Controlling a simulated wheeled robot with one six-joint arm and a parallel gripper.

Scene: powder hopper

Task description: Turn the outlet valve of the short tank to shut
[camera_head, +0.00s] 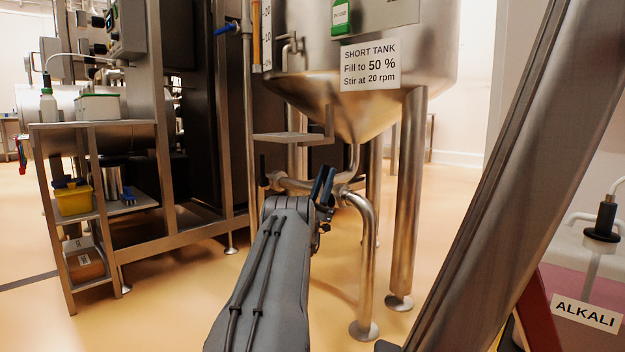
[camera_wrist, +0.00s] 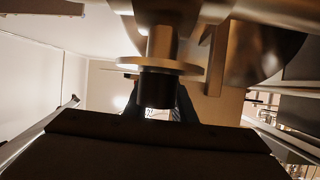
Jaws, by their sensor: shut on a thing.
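The short tank (camera_head: 342,105) is a steel vessel on legs with a cone bottom and a white "SHORT TANK" sign (camera_head: 370,66). Its outlet piping (camera_head: 352,188) runs below the cone. My gripper (camera_head: 323,182) reaches up to this piping, with its dark blue fingers close together. In the wrist view, a dark cylindrical part (camera_wrist: 157,90) under a round steel flange (camera_wrist: 158,64) stands in front of the fingers. My gripper is shut on the outlet valve's handle, which is mostly hidden by the fingers and wrist. I cannot tell the handle's angle.
A steel step bracket (camera_head: 290,138) and tank legs (camera_head: 405,200) stand close around the outlet. A shelf rack (camera_head: 95,215) with a yellow bin (camera_head: 73,199) is at left. An "ALKALI" container (camera_head: 585,314) is at lower right. The floor at front left is clear.

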